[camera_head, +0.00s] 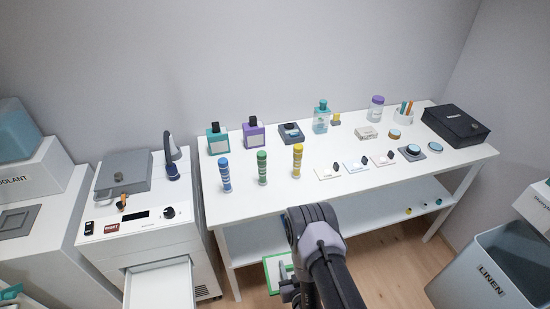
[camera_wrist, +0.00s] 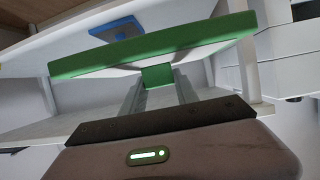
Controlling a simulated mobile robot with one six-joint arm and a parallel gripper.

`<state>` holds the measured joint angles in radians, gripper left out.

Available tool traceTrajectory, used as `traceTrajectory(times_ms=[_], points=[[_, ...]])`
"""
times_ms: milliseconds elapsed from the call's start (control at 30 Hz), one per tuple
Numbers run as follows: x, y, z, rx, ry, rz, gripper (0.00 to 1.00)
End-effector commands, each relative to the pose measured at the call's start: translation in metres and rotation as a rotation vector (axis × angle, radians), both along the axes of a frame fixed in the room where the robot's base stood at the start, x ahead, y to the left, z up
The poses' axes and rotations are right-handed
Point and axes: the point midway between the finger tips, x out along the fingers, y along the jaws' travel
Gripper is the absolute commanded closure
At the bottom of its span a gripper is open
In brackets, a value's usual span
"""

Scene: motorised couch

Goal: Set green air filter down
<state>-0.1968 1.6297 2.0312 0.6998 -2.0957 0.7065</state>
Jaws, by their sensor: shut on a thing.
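The green air filter (camera_wrist: 160,52) spans the upper part of the wrist view, a flat panel with a green rim and a pale face, slightly tilted in the picture. My gripper (camera_wrist: 158,84) is shut on the green tab at its near edge. In the head view the green air filter (camera_head: 270,269) shows as a green-edged pale panel low in front of the table, partly hidden behind my arm. I cannot tell whether it touches the lower shelf (camera_head: 375,205).
A blue flat piece (camera_wrist: 117,29) lies beyond the filter. The white table (camera_head: 300,188) holds several bottles, tubes and small cards. A white machine with an open drawer (camera_head: 160,287) stands left; a linen bin (camera_head: 490,270) stands right. Part of the lower shelf is bare.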

Motion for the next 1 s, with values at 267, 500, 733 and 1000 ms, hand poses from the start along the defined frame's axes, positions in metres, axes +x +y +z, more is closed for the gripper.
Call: traceTrajectory(times_ms=[267,500,733,1000], points=[[0.041,-0.034,0.163,0.002,-0.012,-0.081,1.00],[0.078,-0.065,0.313,0.000,-0.017,-0.152,1.00],[0.102,-0.086,0.409,-0.002,-0.009,-0.202,1.00],[0.106,-0.090,0.423,-0.001,-0.001,-0.212,1.00]])
